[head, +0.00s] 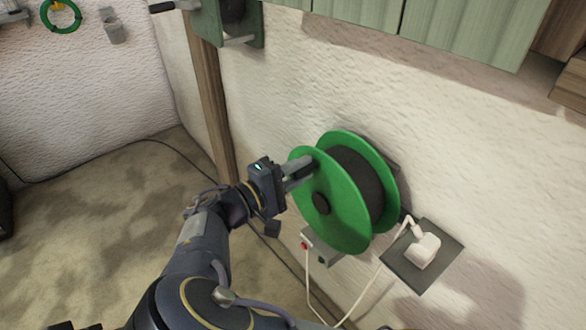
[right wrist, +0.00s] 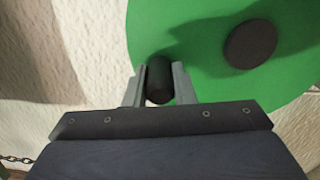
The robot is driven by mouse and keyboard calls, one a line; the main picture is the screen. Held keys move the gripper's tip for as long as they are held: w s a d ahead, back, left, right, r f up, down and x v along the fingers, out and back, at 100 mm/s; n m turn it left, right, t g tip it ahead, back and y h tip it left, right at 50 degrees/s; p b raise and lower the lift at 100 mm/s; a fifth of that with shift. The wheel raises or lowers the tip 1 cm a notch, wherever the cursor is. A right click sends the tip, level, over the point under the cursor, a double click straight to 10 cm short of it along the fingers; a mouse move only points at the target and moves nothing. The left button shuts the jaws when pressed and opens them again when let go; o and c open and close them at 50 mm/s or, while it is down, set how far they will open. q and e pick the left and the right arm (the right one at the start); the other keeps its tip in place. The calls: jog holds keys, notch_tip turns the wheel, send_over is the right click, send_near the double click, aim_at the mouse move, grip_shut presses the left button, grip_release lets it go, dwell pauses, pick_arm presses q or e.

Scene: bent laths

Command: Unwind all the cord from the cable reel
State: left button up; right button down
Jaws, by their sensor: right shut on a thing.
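The cable reel (head: 338,198) is green with a dark drum of cord (head: 358,178) between its two discs, mounted on the textured wall. Its green disc also shows in the right wrist view (right wrist: 200,45) with a dark round hub (right wrist: 250,44). My right gripper (head: 300,170) is at the upper left of the near disc. In the right wrist view its fingers (right wrist: 159,82) are shut on a dark crank knob (right wrist: 159,80) standing out from the disc. Most of the cord is hidden by the discs. My left gripper is not in view.
A white plug (head: 423,249) with a white cable sits on a dark plate right of the reel. A small box with a red button (head: 304,245) is below the reel. Green cabinets (head: 460,30) hang above. A dark cable runs along the floor (head: 80,215).

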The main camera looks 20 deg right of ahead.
jog(key=shift+s+d+r+m, duration=0.1)
jog(key=shift+s+d+m, duration=0.05)
jog(key=shift+s+m, duration=0.35)
jog(key=shift+s+d+r+m, duration=0.1)
jog(key=shift+s+d+m, duration=0.05)
jog(key=shift+s+m, duration=0.3)
jog(key=c, duration=1.2)
grip_release()
jog(key=v, duration=0.7)
jog(key=shift+a, duration=0.4)
jog(key=shift+s, duration=0.1)
